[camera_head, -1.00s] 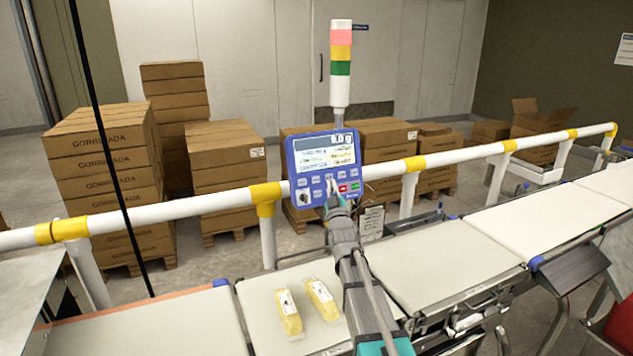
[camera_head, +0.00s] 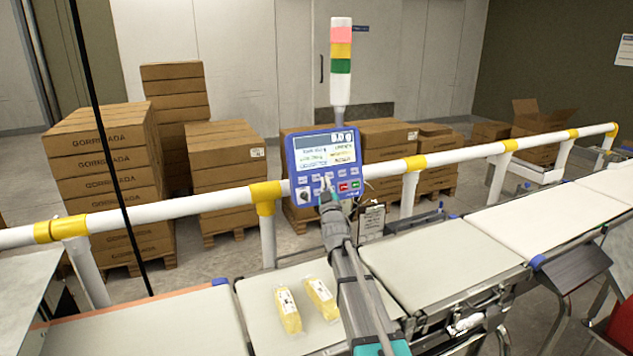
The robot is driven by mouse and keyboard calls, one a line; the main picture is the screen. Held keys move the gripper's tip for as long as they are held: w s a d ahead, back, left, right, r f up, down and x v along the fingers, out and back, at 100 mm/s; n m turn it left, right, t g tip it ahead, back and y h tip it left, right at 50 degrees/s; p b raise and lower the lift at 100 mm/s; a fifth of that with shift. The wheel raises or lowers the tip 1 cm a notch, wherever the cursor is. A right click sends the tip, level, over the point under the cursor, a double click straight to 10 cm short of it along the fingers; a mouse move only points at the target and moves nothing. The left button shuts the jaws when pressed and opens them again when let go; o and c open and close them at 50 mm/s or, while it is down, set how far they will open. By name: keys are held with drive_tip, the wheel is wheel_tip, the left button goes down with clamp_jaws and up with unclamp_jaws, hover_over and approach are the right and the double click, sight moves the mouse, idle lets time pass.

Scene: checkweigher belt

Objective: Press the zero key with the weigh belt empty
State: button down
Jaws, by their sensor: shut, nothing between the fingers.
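The blue control panel (camera_head: 323,148) stands behind the belts, with a lit screen on top and rows of keys below. It has small pale keys, a red key (camera_head: 343,187), a green key (camera_head: 355,184) and a dark round knob at lower left. My gripper (camera_head: 327,188) is shut and empty, with its tips in front of the lower middle keys. I cannot tell whether they touch a key, and the key labels are too small to read. Two yellow packs (camera_head: 288,310) (camera_head: 321,299) lie on the near left belt (camera_head: 257,325). The middle belt (camera_head: 440,262) is empty.
A white and yellow guard rail (camera_head: 200,209) runs behind the belts. A signal tower (camera_head: 341,60) rises above the panel. Stacked cartons (camera_head: 105,170) stand behind the rail. Another belt (camera_head: 530,222) at right is bare. A clipboard-like sheet (camera_head: 371,222) hangs right of my gripper.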

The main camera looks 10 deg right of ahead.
sight(318, 174)
drive_tip(key=shift+w+a+f+b, duration=0.15)
drive_tip(key=shift+w+f, duration=0.05)
drive_tip(key=shift+w, duration=0.4)
drive_tip(key=shift+w+a+f+b, duration=0.15)
drive_tip(key=shift+w+a, duration=0.05)
drive_tip(key=shift+w, duration=0.4)
drive_tip(key=shift+w+a+f+b, duration=0.15)
drive_tip(key=shift+w+f, duration=0.05)
drive_tip(key=shift+w, duration=0.4)
drive_tip(key=shift+w+a+f, duration=0.15)
drive_tip(key=shift+w+f, duration=0.05)
drive_tip(key=shift+w, duration=0.6)
idle(1.2)
drive_tip(key=shift+s, duration=0.15)
idle(0.3)
drive_tip(key=shift+s+d+r, duration=0.2)
drive_tip(key=shift+s, duration=0.45)
drive_tip(key=s, duration=0.1)
drive_tip(key=s+r+p, duration=0.1)
drive_tip(key=s, duration=0.1)
drive_tip(key=s+d, duration=0.1)
drive_tip(key=shift+s+d+r, duration=0.1)
drive_tip(key=shift+s+r, duration=0.1)
drive_tip(key=shift+s, duration=0.15)
idle(0.4)
drive_tip(key=shift+s, duration=0.1)
idle(0.5)
